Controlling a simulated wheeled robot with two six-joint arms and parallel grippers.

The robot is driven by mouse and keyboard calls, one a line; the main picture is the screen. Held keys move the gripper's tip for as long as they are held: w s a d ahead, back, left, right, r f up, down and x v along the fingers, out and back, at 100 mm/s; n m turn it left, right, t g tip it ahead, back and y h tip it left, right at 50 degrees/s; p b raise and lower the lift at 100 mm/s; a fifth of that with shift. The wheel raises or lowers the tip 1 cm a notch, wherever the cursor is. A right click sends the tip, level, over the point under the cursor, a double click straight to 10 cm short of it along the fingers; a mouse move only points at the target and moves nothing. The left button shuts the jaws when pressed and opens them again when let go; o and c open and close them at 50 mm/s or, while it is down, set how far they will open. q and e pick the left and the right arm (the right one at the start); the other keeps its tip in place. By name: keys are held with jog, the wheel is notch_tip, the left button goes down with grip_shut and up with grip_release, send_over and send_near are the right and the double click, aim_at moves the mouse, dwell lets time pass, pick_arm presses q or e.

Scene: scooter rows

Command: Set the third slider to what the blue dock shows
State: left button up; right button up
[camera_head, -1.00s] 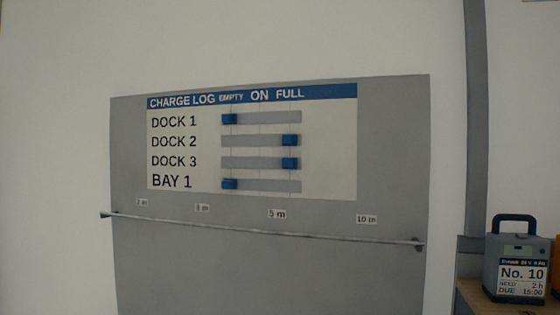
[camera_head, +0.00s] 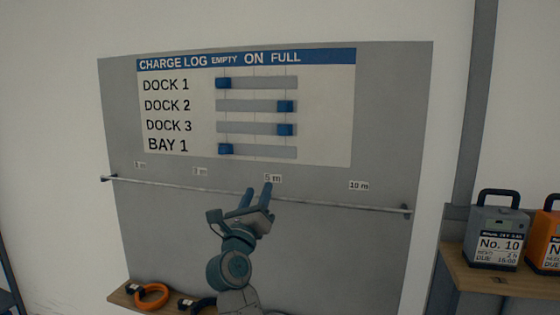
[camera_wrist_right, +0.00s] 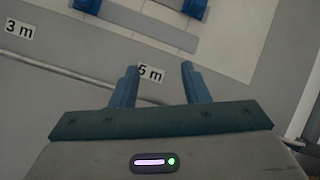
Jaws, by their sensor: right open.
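The charge log board (camera_head: 325,120) hangs on a grey panel with rows DOCK 1, DOCK 2, DOCK 3 and BAY 1. The third slider, a blue block (camera_head: 286,130) on the DOCK 3 track, sits at the right, under FULL. The DOCK 2 slider (camera_head: 285,106) is also at the right; the DOCK 1 slider (camera_head: 223,83) and BAY 1 slider (camera_head: 226,149) are at the left, under EMPTY. My right gripper (camera_head: 257,194) is open and empty, below the board near the 5 m label. In the right wrist view its fingers (camera_wrist_right: 158,84) are apart. No blue dock is in view. My left gripper is out of view.
A thin rod (camera_head: 180,187) runs across the panel below the board. A low shelf (camera_head: 122,297) holds an orange ring (camera_head: 151,296) and a dark ring. At right, a wooden shelf (camera_head: 500,284) holds a grey battery marked No. 10 (camera_head: 496,235) and an orange one (camera_head: 546,240).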

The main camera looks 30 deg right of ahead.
aim_at(281, 132)
jog(key=s+r+m+g+p, duration=0.1)
jog(key=s+r+m, duration=0.4)
jog(key=r, duration=0.5)
jog(key=shift+m, duration=0.4)
jog(key=p+x, duration=0.1)
jog(key=x, duration=0.2)
jog(key=p+x, duration=0.2)
jog(key=x, duration=0.2)
jog(key=f+p+x, duration=0.1)
jog(key=x, duration=0.2)
jog(key=shift+w+d+r, duration=0.1)
jog(key=shift+w+d, duration=0.2)
jog(key=shift+w, duration=0.1)
jog(key=shift+w+d+r+y+p, duration=0.1)
jog(key=shift+w+d+y+p, duration=0.25)
jog(key=shift+w+p, duration=0.1)
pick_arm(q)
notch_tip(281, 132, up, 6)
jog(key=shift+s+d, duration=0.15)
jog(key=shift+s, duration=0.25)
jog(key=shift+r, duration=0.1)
pick_arm(e)
grip_shut()
